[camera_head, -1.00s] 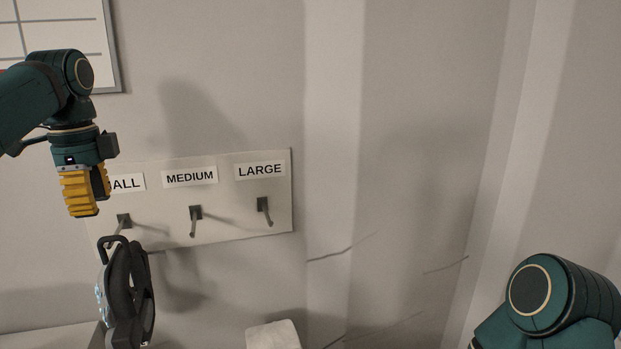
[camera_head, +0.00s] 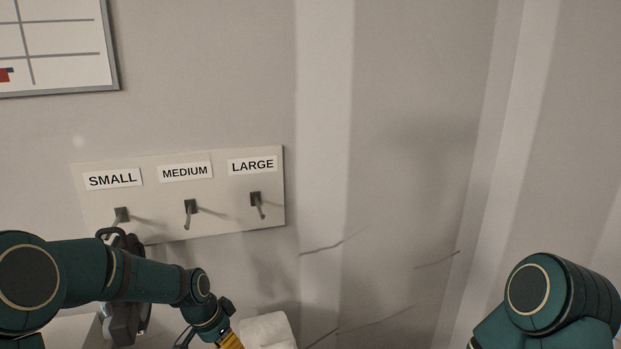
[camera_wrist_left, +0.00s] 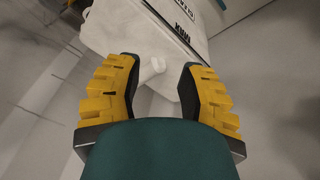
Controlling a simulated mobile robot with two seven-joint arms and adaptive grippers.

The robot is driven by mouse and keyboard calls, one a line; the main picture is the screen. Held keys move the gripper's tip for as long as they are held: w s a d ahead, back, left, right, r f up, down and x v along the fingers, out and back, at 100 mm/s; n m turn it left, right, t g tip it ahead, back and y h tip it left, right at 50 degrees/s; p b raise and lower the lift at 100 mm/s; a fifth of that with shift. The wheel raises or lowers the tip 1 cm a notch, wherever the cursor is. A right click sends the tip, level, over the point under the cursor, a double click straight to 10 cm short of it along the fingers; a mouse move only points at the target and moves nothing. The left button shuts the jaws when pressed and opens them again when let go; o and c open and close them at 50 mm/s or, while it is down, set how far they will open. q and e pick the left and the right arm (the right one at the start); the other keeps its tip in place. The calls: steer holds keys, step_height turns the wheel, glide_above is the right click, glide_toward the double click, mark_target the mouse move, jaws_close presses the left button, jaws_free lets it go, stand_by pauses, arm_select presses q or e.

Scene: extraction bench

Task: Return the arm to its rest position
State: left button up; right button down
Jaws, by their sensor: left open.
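My left arm (camera_head: 140,277) comes in low from the left in the head view and reaches right. Its left gripper (camera_wrist_left: 158,66) is open and empty in the wrist view, its two yellow-backed fingers apart. In the head view only a yellow part of that gripper shows at the bottom edge. A rounded part of my right arm (camera_head: 545,295) shows at the lower right; its gripper is out of view.
A wall board with SMALL (camera_head: 112,179), MEDIUM (camera_head: 186,173) and LARGE (camera_head: 252,165) labels has three hooks. A dark hanging item (camera_head: 125,322) is by the SMALL hook, mostly behind my left arm. A white object (camera_wrist_left: 180,30) with dark lettering lies beyond the fingers.

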arm_select(q)
steer(key=s+d+f+n, duration=0.45)
steer(key=s+f, duration=0.35)
steer(key=s, duration=0.3)
steer(key=s+d+f+n, duration=0.4)
steer(key=s+f+n, duration=0.1)
steer(key=s+f, duration=0.45)
step_height(320, 180, down, 7)
steer(key=h+b, duration=0.1)
steer(key=b, duration=0.6)
steer(key=shift+s+d+t+b, duration=0.2)
steer(key=shift+s+t+b, duration=0.1)
steer(key=shift+s+b, duration=0.1)
steer(key=shift+r, duration=0.1)
